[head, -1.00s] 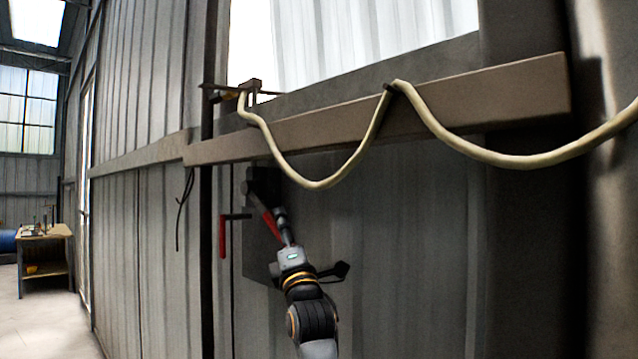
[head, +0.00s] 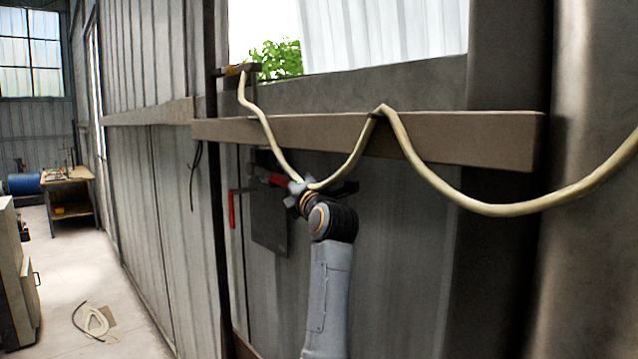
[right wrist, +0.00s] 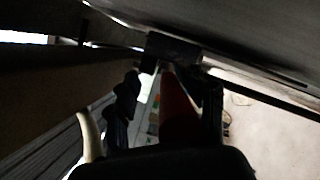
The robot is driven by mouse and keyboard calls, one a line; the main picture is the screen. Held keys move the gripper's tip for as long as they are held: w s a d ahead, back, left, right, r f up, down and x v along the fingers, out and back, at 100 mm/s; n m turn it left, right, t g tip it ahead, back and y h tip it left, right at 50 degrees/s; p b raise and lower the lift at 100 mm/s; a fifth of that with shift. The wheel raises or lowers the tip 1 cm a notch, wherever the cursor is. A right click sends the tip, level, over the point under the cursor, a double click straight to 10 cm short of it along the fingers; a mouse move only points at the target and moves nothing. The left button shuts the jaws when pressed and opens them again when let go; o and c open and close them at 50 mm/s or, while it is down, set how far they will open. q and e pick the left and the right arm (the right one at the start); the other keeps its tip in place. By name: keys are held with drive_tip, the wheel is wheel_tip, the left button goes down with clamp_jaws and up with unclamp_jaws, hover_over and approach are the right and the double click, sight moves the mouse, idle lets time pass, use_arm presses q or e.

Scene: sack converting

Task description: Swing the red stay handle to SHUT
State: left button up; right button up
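The red stay handle (head: 277,180) shows in the head view as a short, nearly level red bar below the beam, at a dark fitting on the grey panel. My right gripper (head: 288,186) is at its right end, partly hidden by my wrist and the hose. In the right wrist view, the red handle (right wrist: 178,112) lies between the two dark fingers of my right gripper (right wrist: 172,95). The fingers stand apart, with a light gap left of the handle, and it sits close to the right finger. Any SHUT marking is unreadable. My left gripper is out of view.
A second red handle (head: 232,209) hangs upright to the left. A brown beam (head: 440,135) crosses above my wrist, with a pale hose (head: 460,202) draped over it and hanging close to my gripper.

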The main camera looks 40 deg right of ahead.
drive_tip(key=b+v, duration=0.6)
drive_tip(key=v, duration=0.6)
drive_tip(key=shift+s+a, duration=0.3)
drive_tip(key=shift+a, duration=0.05)
